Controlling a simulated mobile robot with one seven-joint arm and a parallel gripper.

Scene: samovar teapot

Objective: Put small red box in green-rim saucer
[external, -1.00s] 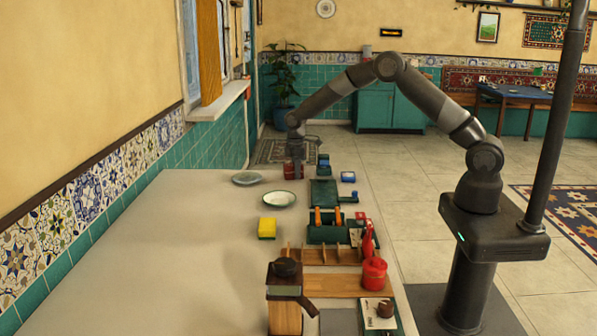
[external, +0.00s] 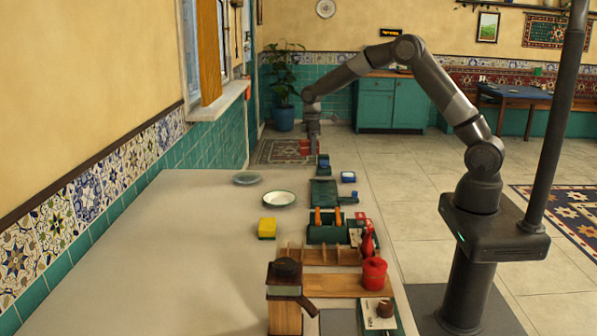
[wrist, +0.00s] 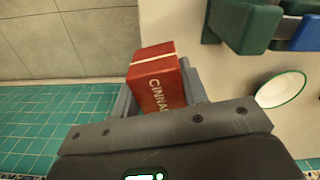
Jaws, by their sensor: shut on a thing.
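The small red box (external: 307,147) is in the jaws of my gripper (external: 312,139), held up near the far end of the counter. In the wrist view the red box (wrist: 155,80) has a pale stripe and lettering starting "CINNA", and sits between the fingers of my gripper (wrist: 158,92). The green-rim saucer (external: 280,199) lies on the counter, nearer the camera and left of the held box. It looks white and empty. A white dish with a green rim (wrist: 281,91) also shows at the right of the wrist view.
A greyish plate (external: 247,178) lies left of and beyond the saucer. A yellow block (external: 267,228) stands nearer the camera. Green and blue items (external: 323,193) line the counter's right side, with a wooden rack (external: 320,255) nearer. The left of the counter is clear.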

